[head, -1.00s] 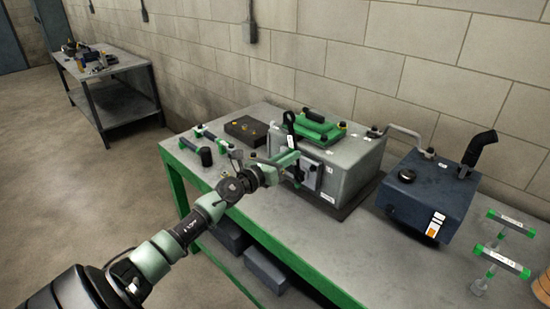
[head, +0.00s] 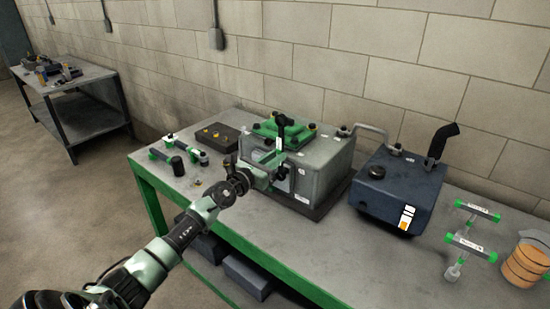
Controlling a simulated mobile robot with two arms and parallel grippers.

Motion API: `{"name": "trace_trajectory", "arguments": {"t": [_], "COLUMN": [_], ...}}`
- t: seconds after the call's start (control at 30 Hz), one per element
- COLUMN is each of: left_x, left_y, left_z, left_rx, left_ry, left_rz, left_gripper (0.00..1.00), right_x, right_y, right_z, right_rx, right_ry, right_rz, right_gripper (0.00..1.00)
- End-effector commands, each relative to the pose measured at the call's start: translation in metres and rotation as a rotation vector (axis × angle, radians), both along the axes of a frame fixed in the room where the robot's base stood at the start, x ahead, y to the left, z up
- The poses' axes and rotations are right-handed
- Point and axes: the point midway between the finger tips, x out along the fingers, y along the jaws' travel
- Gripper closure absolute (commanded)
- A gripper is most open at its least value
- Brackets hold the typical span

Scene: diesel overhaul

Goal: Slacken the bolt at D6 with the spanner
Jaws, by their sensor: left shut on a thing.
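My left gripper (head: 274,163) is at the front of the grey engine block (head: 325,168), its arm reaching in from the lower left. It is shut on the dark spanner (head: 281,131), which stands upright with a white label and overlaps the green cover (head: 266,129) in the picture. The spanner's lower end is hidden by the gripper and the clutter at the block's front. The bolt at D6 cannot be picked out; several small white labels on the block are too small to read. Whether the spanner touches a bolt cannot be told. My right gripper is out of view.
A dark blue tank (head: 398,190) with a black spout stands right of the block. A dark tray (head: 217,137) and green-and-black parts (head: 180,155) lie left. A second table (head: 75,100) stands behind.

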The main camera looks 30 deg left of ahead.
Motion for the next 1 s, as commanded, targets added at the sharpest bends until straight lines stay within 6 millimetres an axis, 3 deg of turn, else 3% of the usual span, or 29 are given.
{"name": "trace_trajectory", "arguments": {"t": [0.47, 1.0], "left_x": [0.001, 0.024], "left_y": [-0.001, -0.002], "left_z": [0.005, 0.005], "left_rx": [0.0, -0.003], "left_ry": [-0.002, -0.002], "left_rz": [0.001, 0.0], "left_gripper": [1.0, 1.0], "right_x": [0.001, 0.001], "right_y": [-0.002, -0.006], "right_z": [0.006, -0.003], "right_rx": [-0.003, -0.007], "right_ry": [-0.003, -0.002], "right_rz": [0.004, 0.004], "right_gripper": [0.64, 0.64]}}
